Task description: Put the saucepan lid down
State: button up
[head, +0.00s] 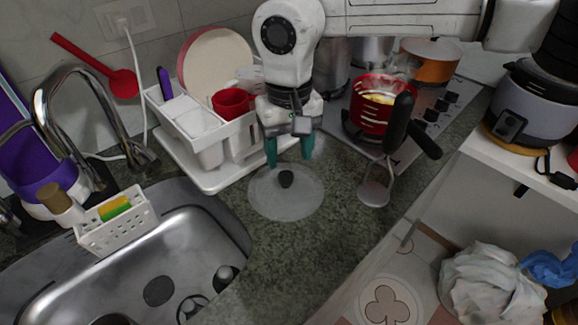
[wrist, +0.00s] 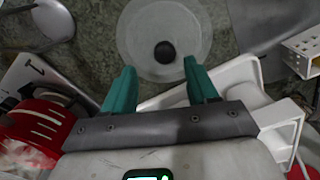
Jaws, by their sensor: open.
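The saucepan lid (head: 264,201) is a round translucent disc with a dark knob (head: 286,179). It lies flat on the dark stone counter between the sink and the stove. My gripper (head: 289,155) is open and empty, with its teal fingers pointing down just behind the knob. In the wrist view the lid (wrist: 192,20) lies beyond the fingertips of my gripper (wrist: 157,72). The knob (wrist: 165,52) shows between and ahead of the fingers, apart from both.
The white dish rack (head: 180,172) stands left of my gripper. The metal sink (head: 190,240) is at the front left. Counter in front of the lid is clear.

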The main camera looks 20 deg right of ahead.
aim_at(289, 174)
notch_tip(289, 174, up, 6)
jog(key=shift+r, duration=0.15)
